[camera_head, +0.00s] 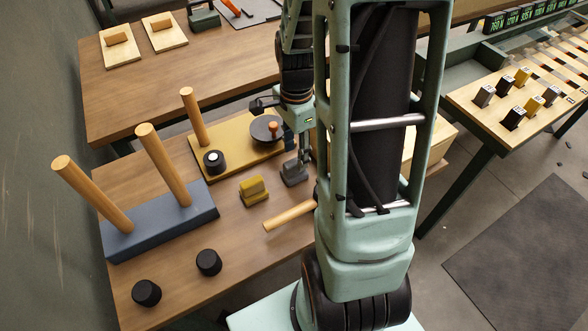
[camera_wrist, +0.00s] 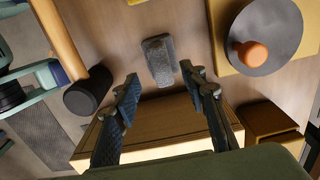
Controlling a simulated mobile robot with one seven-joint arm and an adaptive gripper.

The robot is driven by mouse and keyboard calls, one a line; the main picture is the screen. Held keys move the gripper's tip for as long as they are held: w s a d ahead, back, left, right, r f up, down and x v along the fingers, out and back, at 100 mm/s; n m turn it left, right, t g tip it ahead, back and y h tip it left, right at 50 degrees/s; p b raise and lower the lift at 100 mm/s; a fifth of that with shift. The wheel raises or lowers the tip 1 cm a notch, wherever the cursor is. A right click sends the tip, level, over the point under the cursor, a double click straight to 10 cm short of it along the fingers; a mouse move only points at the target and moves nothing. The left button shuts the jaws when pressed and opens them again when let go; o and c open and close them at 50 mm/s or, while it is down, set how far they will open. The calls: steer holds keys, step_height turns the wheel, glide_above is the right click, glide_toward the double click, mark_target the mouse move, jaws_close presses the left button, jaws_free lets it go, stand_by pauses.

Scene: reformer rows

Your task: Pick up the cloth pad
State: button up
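A small grey, rough-looking pad with a raised ridge (camera_wrist: 160,62) fits the cloth pad best. It lies flat on the wooden table, and in the head view it also shows as a grey piece (camera_head: 294,174) just left of my arm. In the wrist view my gripper (camera_wrist: 160,76) is open, its two fingers spread wide. The pad shows beyond and between the fingertips, apart from both. Nothing is held.
A yellow base (camera_head: 223,158) with a peg and a dark disc with an orange knob (camera_head: 267,128) stand beside the pad. A yellow block (camera_head: 253,190) and a lying wooden rod (camera_head: 290,216) are close. A wooden box (camera_wrist: 150,135) lies below the fingers. A blue two-peg base (camera_head: 160,225) is left.

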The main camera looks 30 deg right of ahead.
mark_target(294, 161)
step_height(294, 161, down, 5)
steer(key=shift+w+a+f, duration=0.1)
stand_by(0.3)
jaws_close()
